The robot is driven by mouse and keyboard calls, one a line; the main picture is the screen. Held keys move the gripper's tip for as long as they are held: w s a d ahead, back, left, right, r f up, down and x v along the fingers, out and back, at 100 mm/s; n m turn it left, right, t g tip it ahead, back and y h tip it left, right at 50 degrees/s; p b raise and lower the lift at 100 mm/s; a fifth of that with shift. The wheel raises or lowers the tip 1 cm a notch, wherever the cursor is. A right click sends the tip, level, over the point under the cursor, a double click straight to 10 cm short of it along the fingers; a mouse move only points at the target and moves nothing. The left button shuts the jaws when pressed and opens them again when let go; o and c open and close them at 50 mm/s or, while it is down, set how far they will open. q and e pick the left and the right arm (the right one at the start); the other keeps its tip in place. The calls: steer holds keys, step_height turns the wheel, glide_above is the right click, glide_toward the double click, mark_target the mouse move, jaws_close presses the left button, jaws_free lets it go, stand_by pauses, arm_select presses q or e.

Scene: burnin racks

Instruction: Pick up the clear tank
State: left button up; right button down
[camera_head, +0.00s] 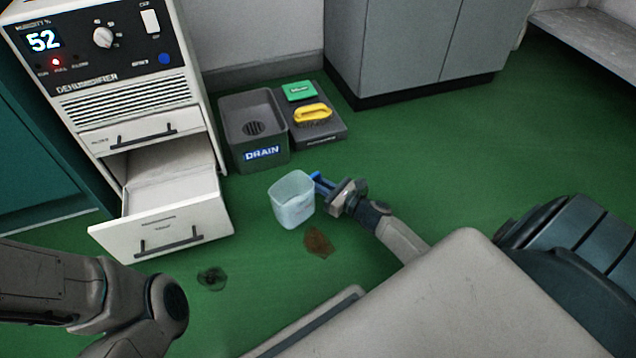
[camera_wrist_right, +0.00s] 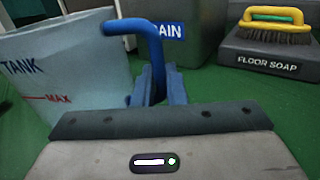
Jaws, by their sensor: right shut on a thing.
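The clear tank (camera_head: 292,203) is a pale, see-through container with a blue handle (camera_head: 322,184). In the right wrist view the tank (camera_wrist_right: 60,85) fills the left side, with "TANK" and a red "MAX" line on it. My right gripper (camera_head: 333,192) is at the tank's right side, shut on the blue handle (camera_wrist_right: 150,45). The tank looks upright; I cannot tell whether its base touches the floor. My left arm shows at the lower left of the head view, but its gripper is out of view.
The dehumidifier (camera_head: 110,100) at left has its lower drawer (camera_head: 165,235) pulled open and empty. Behind the tank are a drain bin (camera_head: 240,130) and a floor soap tray (camera_head: 335,130) with a yellow brush (camera_head: 313,112). A brown stain (camera_head: 318,243) and dark floor drain (camera_head: 211,279) lie nearby.

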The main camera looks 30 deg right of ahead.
steer(key=s+a+r+p, duration=0.1)
steer(key=s+p, duration=0.5)
steer(key=s, duration=0.9)
steer(key=shift+a+r, duration=0.15)
steer(key=shift+r, duration=0.05)
